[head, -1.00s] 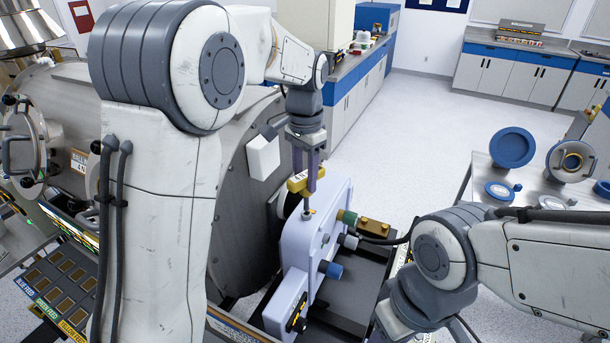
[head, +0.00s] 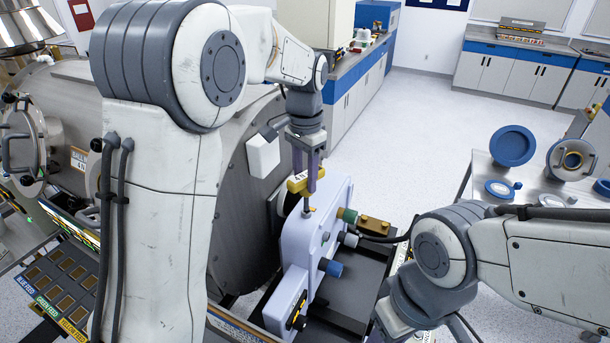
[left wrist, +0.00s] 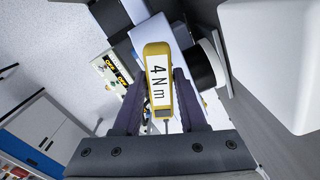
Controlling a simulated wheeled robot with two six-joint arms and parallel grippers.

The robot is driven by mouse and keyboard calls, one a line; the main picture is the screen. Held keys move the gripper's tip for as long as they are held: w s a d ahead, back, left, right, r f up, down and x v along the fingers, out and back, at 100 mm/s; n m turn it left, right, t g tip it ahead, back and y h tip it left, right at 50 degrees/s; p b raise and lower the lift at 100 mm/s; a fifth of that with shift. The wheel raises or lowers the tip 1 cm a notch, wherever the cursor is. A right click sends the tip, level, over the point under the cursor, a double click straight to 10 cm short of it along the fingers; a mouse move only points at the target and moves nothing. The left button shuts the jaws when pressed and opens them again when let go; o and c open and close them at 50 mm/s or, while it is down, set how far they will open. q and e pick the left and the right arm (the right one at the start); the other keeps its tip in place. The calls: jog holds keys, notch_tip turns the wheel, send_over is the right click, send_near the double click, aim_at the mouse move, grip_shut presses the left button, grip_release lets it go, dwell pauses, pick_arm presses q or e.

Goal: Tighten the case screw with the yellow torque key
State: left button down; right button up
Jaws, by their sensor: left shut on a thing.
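The yellow torque key (head: 298,183) is held upright by my left gripper (head: 307,178), just above the top edge of the pale lavender case (head: 302,240). Its shaft points down onto a small fitting at the case's top edge. I cannot tell whether the tip is seated in the case screw, which is hidden under the key. In the left wrist view the key (left wrist: 158,85) shows a white "4 Nm" label between the purple fingers of my left gripper (left wrist: 160,90).
The large metal chamber (head: 245,190) stands left of the case. A table with blue flanges (head: 513,146) stands at right.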

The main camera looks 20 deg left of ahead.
pick_arm(q)
jog(key=shift+f+b, duration=0.5)
jog(key=shift+f, duration=0.35)
jog(key=shift+r, duration=0.1)
jog(key=shift+m+p, duration=0.4)
jog(key=shift+m, duration=0.8)
jog(key=shift+a+m+p, duration=0.1)
jog(key=shift+m+p, duration=0.2)
jog(key=shift+m, duration=0.5)
jog(key=shift+n, duration=0.4)
